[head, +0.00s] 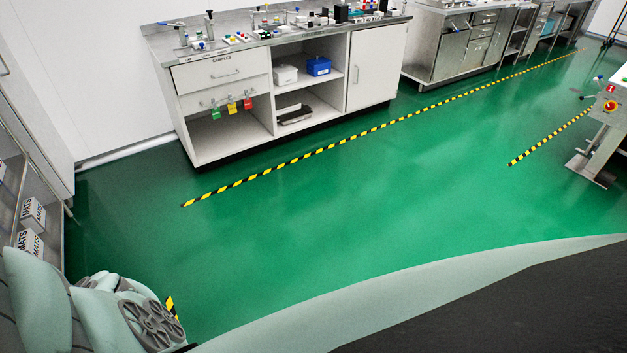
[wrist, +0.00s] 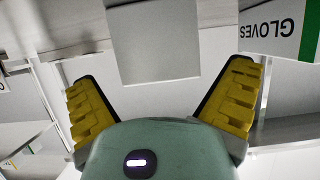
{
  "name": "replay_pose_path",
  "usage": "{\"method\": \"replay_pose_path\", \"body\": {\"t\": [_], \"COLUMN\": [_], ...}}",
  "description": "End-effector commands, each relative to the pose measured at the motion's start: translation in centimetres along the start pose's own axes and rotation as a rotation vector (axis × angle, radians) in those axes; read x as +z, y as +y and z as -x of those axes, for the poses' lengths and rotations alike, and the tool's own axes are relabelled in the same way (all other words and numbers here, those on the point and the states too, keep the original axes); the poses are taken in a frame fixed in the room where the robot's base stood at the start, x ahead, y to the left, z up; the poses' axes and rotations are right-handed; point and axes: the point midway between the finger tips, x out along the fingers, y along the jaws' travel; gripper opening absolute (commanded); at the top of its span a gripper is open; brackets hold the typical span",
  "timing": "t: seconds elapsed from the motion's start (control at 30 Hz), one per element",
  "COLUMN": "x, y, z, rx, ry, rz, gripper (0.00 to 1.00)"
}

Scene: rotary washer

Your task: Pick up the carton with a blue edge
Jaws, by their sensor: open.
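No blue edge shows on any carton in these views. In the wrist view, my gripper (wrist: 160,78) is open, with its two yellow ribbed fingers spread apart and nothing between them. A plain pale grey box-like shape (wrist: 152,45) lies ahead between the fingers; its facing side is blank, and I cannot tell whether it is a carton. A white carton marked GLOVES (wrist: 280,28), with a green edge, is at the upper right, beyond the right finger. In the head view my gripper is not visible.
White cartons marked MATS (head: 33,212) stand on a shelf at the left in the head view. A blue box (head: 319,66) and a white box (head: 285,75) sit inside the bench (head: 192,145). The green floor between is clear.

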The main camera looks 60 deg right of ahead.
Motion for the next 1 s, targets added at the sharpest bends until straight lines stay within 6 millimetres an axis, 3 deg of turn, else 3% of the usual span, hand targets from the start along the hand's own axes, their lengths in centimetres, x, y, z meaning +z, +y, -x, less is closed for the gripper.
{"method": "replay_pose_path", "body": {"t": [0.2,0.5,1.0], "x": [0.0,0.0,0.0], "y": [-0.1,-0.1,-0.1], "z": [-1.7,-1.8,-1.8], "rx": [0.001,0.0,0.0], "ry": [0.002,0.0,0.0], "rz": [-0.002,-0.001,-0.002], "gripper": [1.0,0.99,0.47]}}
